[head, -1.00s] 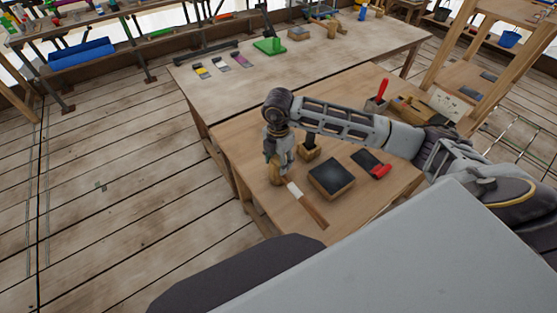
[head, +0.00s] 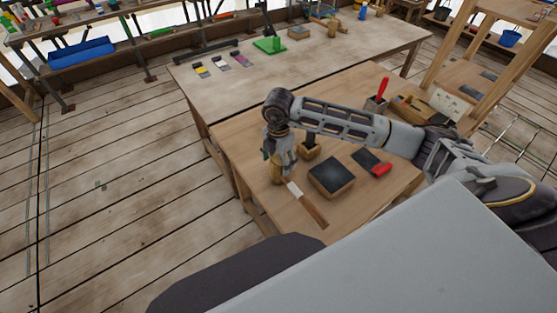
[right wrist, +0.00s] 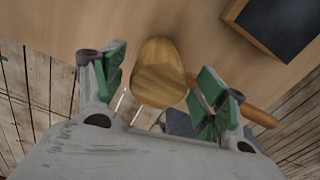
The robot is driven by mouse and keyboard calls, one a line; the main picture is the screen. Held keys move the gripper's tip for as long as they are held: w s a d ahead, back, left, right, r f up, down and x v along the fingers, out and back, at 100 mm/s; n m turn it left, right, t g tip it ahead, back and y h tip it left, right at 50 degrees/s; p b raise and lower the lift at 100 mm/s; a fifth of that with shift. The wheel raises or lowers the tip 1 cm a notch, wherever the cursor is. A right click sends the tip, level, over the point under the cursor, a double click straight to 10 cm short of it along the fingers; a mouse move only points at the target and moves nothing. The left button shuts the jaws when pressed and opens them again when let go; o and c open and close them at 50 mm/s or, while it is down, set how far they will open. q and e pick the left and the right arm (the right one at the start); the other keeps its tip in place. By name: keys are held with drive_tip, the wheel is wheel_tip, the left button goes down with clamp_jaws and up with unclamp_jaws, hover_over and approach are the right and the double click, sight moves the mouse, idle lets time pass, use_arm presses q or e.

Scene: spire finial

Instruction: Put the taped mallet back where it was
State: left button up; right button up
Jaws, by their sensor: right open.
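The taped mallet lies on the near left part of the wooden table. Its handle (head: 313,210) is brown with a white band of tape (head: 294,189) and points toward the table's near edge. Its pale wooden head (head: 275,174) is partly hidden by my right gripper (head: 278,160), which points down over it. In the right wrist view the rounded mallet head (right wrist: 158,72) sits between the two green-padded fingers of the right gripper (right wrist: 160,90), which are open with gaps on both sides. A brown handle (right wrist: 258,115) shows behind the right finger. My left gripper is not in view.
A dark-topped wooden block (head: 331,178) lies right of the mallet. A larger bench (head: 300,70) stands behind.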

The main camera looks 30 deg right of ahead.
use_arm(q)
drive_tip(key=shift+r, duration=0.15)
use_arm(e)
drive_tip(key=shift+r, duration=0.15)
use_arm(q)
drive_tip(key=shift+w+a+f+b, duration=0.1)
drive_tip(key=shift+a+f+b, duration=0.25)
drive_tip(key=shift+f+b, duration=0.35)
use_arm(e)
wheel_tip(320, 180, up, 12)
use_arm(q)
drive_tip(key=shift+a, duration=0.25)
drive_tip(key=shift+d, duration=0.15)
